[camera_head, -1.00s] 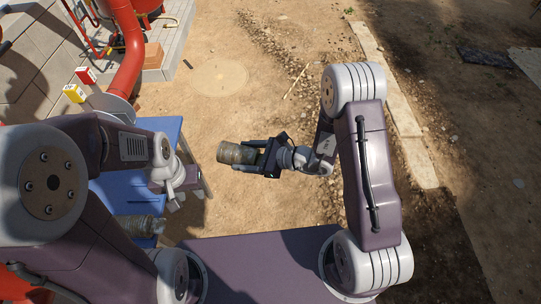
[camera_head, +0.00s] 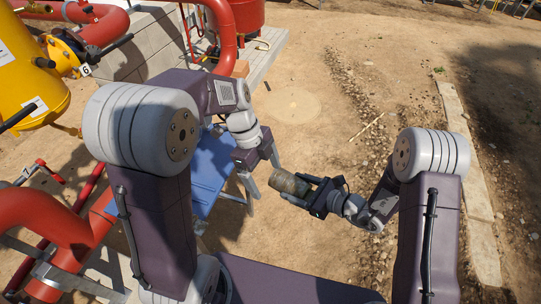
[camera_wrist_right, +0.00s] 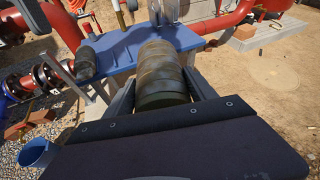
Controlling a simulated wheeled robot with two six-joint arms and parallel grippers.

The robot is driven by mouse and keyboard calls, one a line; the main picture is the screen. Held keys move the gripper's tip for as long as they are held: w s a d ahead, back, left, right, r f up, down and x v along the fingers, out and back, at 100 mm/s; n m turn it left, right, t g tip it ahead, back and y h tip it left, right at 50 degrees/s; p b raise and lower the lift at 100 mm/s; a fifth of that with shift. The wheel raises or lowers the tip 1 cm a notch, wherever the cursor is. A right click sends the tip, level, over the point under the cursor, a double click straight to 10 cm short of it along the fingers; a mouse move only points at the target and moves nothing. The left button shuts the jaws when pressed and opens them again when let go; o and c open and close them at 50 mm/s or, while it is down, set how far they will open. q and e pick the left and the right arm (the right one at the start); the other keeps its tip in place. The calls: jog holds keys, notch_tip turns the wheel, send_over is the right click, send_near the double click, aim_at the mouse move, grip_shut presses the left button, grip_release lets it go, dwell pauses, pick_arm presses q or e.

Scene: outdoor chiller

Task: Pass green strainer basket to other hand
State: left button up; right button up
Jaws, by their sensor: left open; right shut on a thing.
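The green strainer basket (camera_head: 289,183), a worn olive-brown ribbed cylinder, is held in the air by my right gripper (camera_head: 299,189) in the head view. In the right wrist view the basket (camera_wrist_right: 163,75) sits between the two fingers, pointing away from the palm. My left gripper (camera_head: 263,172) is open and empty, just left of the basket's free end. Its fingers point toward the basket; a small gap seems to lie between them, but exact contact is hard to tell.
A blue table (camera_head: 212,165) stands behind and below my left gripper. A blue bucket (camera_wrist_right: 37,152) is on the gravel. Red pipes (camera_head: 45,215) are at the left; sandy ground at the right is open.

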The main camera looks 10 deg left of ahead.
aim_at(284, 182)
pick_arm(q)
jog(key=w, duration=0.2)
jog(key=w+r+m, duration=0.1)
jog(key=w+m+h, duration=0.1)
jog(key=w, duration=0.1)
jog(key=shift+w+d+r, duration=0.2)
jog(key=shift+w+d, duration=0.15)
jog(key=x, duration=0.4)
jog(key=w+a+x, duration=0.1)
jog(key=x, duration=0.8)
jog(key=shift+w+a+f, duration=0.15)
jog(key=shift+w+f, duration=0.15)
jog(key=shift+f, duration=0.1)
jog(key=c, duration=1.7)
pick_arm(e)
jog(key=o, duration=1.7)
